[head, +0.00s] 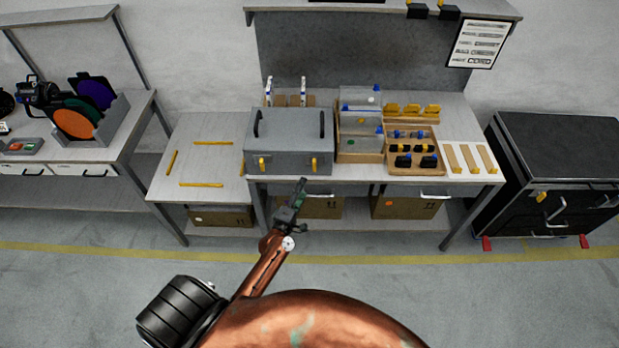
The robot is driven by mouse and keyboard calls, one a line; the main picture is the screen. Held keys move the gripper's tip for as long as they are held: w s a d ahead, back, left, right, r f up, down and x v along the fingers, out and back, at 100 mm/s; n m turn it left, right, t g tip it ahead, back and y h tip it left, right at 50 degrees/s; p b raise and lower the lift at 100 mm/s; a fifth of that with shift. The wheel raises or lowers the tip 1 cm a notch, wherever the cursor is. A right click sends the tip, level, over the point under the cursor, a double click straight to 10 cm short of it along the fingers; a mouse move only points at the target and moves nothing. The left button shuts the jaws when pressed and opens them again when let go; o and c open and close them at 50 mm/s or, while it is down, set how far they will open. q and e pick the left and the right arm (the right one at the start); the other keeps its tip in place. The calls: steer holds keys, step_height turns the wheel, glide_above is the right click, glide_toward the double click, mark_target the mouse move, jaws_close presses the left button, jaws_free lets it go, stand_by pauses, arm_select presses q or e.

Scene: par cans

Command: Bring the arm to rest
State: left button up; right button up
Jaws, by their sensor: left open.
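My left gripper (298,200) is in the head view, just in front of the front edge of the workbench (462,181). It is open, and I see nothing held in it. Its copper-coloured arm comes up from the bottom of the picture. The gripper appears below a grey case (288,142) with dark handles and yellow latches, which stands on the bench. The gripper's fingers are small and dark here, and the gap between them is hard to make out. My right gripper is not in view.
A low side table (215,165) with yellow strips stands left of the bench. A wooden tray (414,170) of small parts lies right of the case. Cardboard boxes (403,206) sit underneath. A black wheeled chest (555,145) stands at right. The floor in front looks clear.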

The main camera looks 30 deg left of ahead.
arm_select(q)
steer(key=s+d+f+m+g+h+b, duration=0.1)
steer(key=s+d+f+m+g, duration=0.2)
steer(key=s+f, duration=0.65)
steer(key=s+d+f+m+g+h+b, duration=0.15)
steer(key=s+f+m, duration=0.25)
steer(key=f, duration=1.1)
steer(key=s+d+f+m+g+b, duration=0.1)
steer(key=s+f+m+g, duration=0.3)
steer(key=s+f, duration=0.55)
steer(key=s+f+m+g+b, duration=0.1)
steer(key=s+f+m+g, duration=0.1)
steer(key=s+f, duration=0.5)
steer(key=s+d+f+m+g+b, duration=0.1)
steer(key=s+f+m+g, duration=0.2)
steer(key=s, duration=1.1)
steer(key=s+d+f+m+g+b, duration=0.1)
steer(key=s+f+m+g, duration=0.2)
steer(key=s+f, duration=0.7)
steer(key=shift+s+d+f+m, duration=0.15)
steer(key=shift+s+f+m, duration=0.25)
steer(key=shift+m, duration=0.6)
steer(key=shift+s+r, duration=0.1)
